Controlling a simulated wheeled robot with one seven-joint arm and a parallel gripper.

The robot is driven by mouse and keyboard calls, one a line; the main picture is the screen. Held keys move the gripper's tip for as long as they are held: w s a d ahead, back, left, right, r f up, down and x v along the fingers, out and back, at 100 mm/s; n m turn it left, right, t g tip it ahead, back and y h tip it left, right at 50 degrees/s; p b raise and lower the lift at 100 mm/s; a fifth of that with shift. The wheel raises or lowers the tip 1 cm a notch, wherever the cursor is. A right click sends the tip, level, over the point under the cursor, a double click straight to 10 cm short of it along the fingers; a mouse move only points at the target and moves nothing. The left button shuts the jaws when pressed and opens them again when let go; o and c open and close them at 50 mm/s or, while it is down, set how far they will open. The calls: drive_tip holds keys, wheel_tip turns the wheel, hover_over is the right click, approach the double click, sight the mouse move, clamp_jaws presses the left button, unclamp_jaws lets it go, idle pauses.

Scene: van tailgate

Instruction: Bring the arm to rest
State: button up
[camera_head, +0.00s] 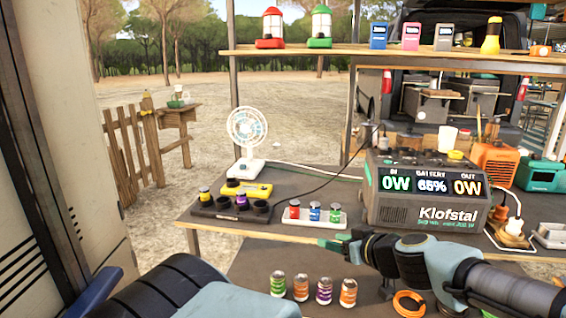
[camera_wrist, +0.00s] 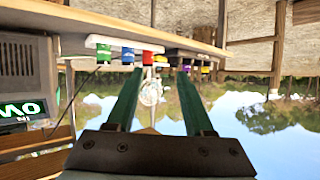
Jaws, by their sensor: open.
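My arm comes in from the lower right in the head view, with my gripper (camera_head: 332,243) held level and pointing left at the front edge of the table (camera_head: 215,226). In the wrist view, which is upside down, the two teal fingers of my gripper (camera_wrist: 160,75) stand apart with nothing between them. Beyond them are the white tray (camera_wrist: 125,43) and the fan (camera_wrist: 150,92). I cannot tell whether my gripper touches the table edge.
A white tray (camera_head: 313,222) of red, blue and green cans and a dark holder (camera_head: 230,212) stand near the front edge. The Klofstal power station (camera_head: 425,190) stands to the right. Several cans (camera_head: 323,291) and an orange coil (camera_head: 408,303) are on the lower shelf.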

drive_tip(key=s+a+f+g+p, duration=0.1)
drive_tip(key=s+a+f+g, duration=0.2)
drive_tip(key=a+g, duration=0.3)
drive_tip(key=s+a+f+g+p, duration=0.1)
drive_tip(key=s+a+f+g, duration=0.3)
drive_tip(key=a, duration=0.3)
drive_tip(key=w+a+r+m+h+p, duration=0.1)
drive_tip(key=a+r+m+h, duration=0.2)
drive_tip(key=r, duration=0.5)
drive_tip(key=w+a+r+m+h+p, duration=0.2)
drive_tip(key=r+h, duration=0.1)
drive_tip(key=r, duration=0.6)
drive_tip(key=shift+a+r+m, duration=0.25)
drive_tip(key=shift+a+m, duration=0.15)
drive_tip(key=shift+w+a, duration=0.1)
drive_tip(key=shift+c, duration=0.2)
